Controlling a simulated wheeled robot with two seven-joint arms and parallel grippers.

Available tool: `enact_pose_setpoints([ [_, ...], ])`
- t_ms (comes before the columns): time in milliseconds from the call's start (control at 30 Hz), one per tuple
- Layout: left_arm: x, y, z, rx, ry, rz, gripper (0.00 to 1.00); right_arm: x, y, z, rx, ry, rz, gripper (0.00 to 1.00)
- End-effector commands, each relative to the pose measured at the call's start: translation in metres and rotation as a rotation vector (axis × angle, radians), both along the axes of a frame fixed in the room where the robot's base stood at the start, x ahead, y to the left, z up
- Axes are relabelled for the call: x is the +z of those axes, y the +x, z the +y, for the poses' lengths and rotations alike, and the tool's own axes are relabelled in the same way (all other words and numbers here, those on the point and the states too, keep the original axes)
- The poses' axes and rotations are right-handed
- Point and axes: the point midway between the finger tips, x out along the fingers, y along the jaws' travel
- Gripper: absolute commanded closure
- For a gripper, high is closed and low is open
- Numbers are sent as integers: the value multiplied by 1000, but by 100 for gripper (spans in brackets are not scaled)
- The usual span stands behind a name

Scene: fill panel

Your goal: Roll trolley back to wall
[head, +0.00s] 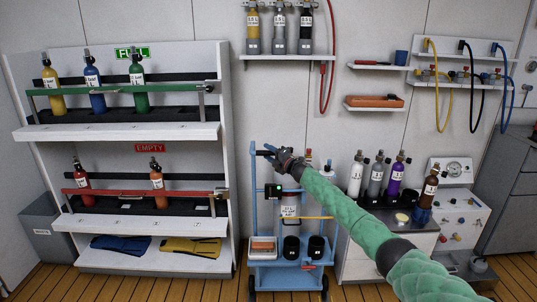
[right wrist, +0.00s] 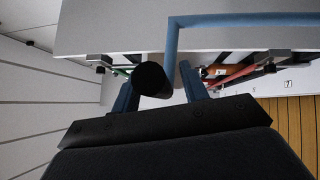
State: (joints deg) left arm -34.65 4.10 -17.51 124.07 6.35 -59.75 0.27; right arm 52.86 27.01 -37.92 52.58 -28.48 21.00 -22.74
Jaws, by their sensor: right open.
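The blue trolley (head: 290,277) stands upright on the wood floor between the cylinder shelf and the bench. My left gripper is not in view.
The white shelf (head: 120,132) with full and empty cylinders stands left of the trolley. The bench (head: 362,270) with several cylinders stands close on the right. A wall shelf (head: 287,57) hangs above. Bare floor shows around the trolley's base.

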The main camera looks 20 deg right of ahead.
Motion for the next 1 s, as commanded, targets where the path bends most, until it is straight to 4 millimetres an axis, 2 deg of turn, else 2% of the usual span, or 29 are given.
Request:
enact_pose_setpoints([
  [500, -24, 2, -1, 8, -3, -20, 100, -11, -55, -32, -1, 0, 1, 56],
  [733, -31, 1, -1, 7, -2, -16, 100, -11, -62, -36, -1, 1, 1, 56],
  [1000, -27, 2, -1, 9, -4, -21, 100, -11, -62, -36, -1, 1, 1, 56],
])
